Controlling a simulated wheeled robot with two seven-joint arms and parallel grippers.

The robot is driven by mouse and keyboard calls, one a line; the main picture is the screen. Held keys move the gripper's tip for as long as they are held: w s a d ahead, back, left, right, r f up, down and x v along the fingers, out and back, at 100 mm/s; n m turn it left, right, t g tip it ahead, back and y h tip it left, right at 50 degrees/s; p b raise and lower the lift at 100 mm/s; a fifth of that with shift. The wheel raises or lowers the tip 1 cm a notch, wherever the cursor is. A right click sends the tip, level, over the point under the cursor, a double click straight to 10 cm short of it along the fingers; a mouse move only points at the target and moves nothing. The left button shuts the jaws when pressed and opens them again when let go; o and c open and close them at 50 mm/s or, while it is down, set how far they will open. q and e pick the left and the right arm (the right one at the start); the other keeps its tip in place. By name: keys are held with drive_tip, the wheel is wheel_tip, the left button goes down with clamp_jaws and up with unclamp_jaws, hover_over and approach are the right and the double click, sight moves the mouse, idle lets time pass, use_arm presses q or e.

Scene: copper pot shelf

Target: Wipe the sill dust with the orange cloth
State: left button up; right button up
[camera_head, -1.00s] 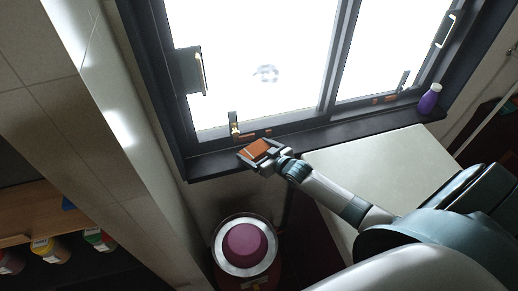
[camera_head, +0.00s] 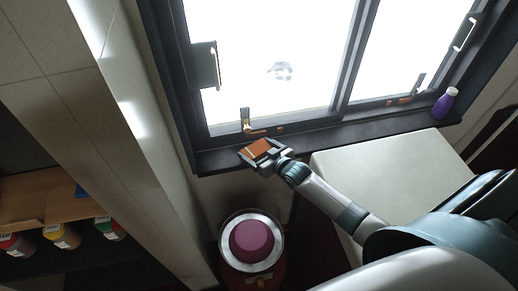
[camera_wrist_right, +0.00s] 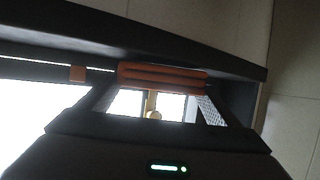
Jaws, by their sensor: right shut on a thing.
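The orange cloth (camera_head: 257,147) is folded into a small block between the fingers of my right gripper (camera_head: 262,152). In the right wrist view the cloth (camera_wrist_right: 162,76) spans the gap between the two fingertips of the gripper (camera_wrist_right: 160,88). The gripper is over the left end of the dark window sill (camera_head: 340,136); whether the cloth touches the sill I cannot tell. In the right wrist view the sill (camera_wrist_right: 60,38) runs across the top. I cannot make out dust on the sill. My left gripper is not in view.
A purple bottle (camera_head: 444,102) with a white cap stands at the sill's right end. Window handles (camera_head: 247,122) rise near the sill. A pale cabinet top (camera_head: 390,160) lies right of the forearm. A round bin with a purple top (camera_head: 251,240) stands below. Shelf jars (camera_head: 60,235) are lower left.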

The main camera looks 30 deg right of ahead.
sight(257, 149)
drive_tip(key=shift+r, duration=0.1)
drive_tip(key=shift+r, duration=2.95)
drive_tip(key=shift+r, duration=1.5)
drive_tip(key=shift+s+f, duration=0.1)
drive_tip(key=shift+s, duration=0.1)
